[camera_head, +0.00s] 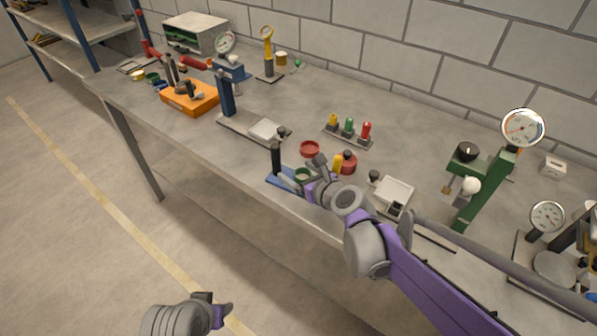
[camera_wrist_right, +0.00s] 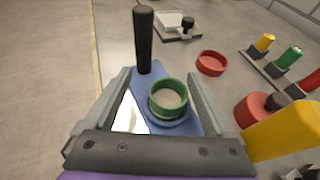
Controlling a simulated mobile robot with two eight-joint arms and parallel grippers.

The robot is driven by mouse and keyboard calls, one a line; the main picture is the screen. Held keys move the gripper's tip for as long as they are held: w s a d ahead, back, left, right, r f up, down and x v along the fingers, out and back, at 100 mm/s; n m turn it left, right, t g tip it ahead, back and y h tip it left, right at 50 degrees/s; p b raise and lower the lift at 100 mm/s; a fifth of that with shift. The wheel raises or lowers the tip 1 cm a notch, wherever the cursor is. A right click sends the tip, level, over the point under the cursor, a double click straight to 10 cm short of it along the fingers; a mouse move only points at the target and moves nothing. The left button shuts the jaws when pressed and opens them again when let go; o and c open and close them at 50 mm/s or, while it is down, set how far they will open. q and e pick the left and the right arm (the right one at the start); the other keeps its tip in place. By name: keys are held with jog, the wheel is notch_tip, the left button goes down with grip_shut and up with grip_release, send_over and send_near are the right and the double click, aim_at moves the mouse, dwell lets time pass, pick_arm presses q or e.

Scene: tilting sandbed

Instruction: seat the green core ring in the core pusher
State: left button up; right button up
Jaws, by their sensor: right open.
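The green core ring (camera_head: 303,174) is near the table's front edge, on the blue base (camera_head: 283,183) that I take as the core pusher. A black upright handle (camera_head: 276,158) stands on this base. In the right wrist view the ring (camera_wrist_right: 168,98) lies over a round blue seat, with a pale grey surface inside it; I cannot tell whether it is fully down. My right gripper (camera_head: 313,178) is open, its fingers on either side of the ring with gaps visible. My left gripper (camera_head: 217,310) is low over the floor, away from the table; its opening is unclear.
A yellow piece (camera_wrist_right: 285,130) and a red round part with a dark knob (camera_head: 348,162) stand close to my right gripper. A red dish (camera_head: 310,149) lies behind. A rack (camera_head: 348,134) of yellow, green and red pegs is farther back. A green press (camera_head: 483,185) stands at right.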

jog(key=v, duration=1.1)
jog(key=shift+p, duration=0.4)
jog(key=shift+f, duration=0.1)
jog(key=s+d+f+n+g+h+p, duration=0.1)
jog(key=s+d+f+n+g+h, duration=0.1)
jog(key=s+d+n, duration=0.2)
jog(key=s+d+f+n+g+h+p, duration=0.1)
jog(key=s+d+f+n+g+h, duration=0.1)
jog(key=s+n, duration=0.7)
jog(key=s+d+f+n+g+h+p, duration=0.2)
jog(key=s+d+n, duration=0.4)
jog(key=n, duration=1)
jog(key=shift+s+d+f+n+h, duration=0.2)
jog(key=shift+s+f+n+h, duration=0.25)
jog(key=shift+s+f, duration=0.45)
